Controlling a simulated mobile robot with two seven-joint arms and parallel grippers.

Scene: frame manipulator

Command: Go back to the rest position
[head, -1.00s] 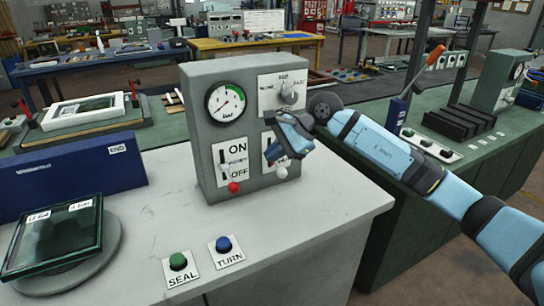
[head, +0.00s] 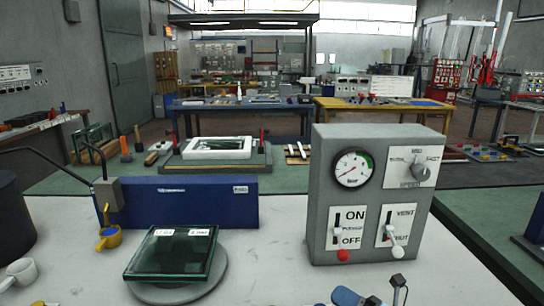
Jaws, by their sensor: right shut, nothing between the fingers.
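My right gripper (head: 397,284) shows only in part at the bottom edge of the head view, below the grey control box. It is shut and empty, apart from the box and its switches. My left gripper is not in view. The grey control box (head: 318,205) stands upright on the pale worktop, with a round gauge (head: 353,169), a speed knob (head: 420,172), an ON/OFF switch (head: 338,232) and a VENT switch (head: 389,233).
A glass unit (head: 170,254) lies on a round grey turntable (head: 190,291) left of the box. Behind it stands a long blue block (head: 190,215). Worktop right of the box is clear.

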